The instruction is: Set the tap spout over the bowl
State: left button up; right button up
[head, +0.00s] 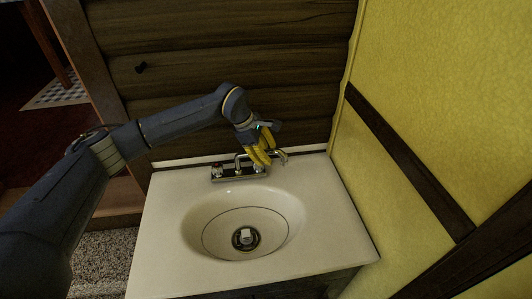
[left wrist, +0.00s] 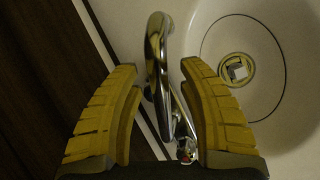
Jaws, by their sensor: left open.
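The chrome tap (head: 226,174) stands at the back of the white sink top. Its spout (head: 280,155) is turned to the right along the back ledge, with its end off to the right behind the bowl (head: 210,212). My left gripper (head: 263,158) has yellow fingers and is open, reaching down at the spout. In the left wrist view the spout (left wrist: 154,58) lies between the two open fingers (left wrist: 160,70); I cannot tell whether either finger touches it. The bowl shows at the right of that view (left wrist: 215,28). My right gripper is in neither view.
A small pale object (head: 246,235) sits in the drain at the bowl's bottom. A dark plank wall (head: 300,60) stands close behind the tap, and a yellow wall (head: 400,170) borders the sink on the right. The space above the bowl is clear.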

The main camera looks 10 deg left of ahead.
pick_arm(q)
jog(key=shift+c, duration=0.3)
grip_shut()
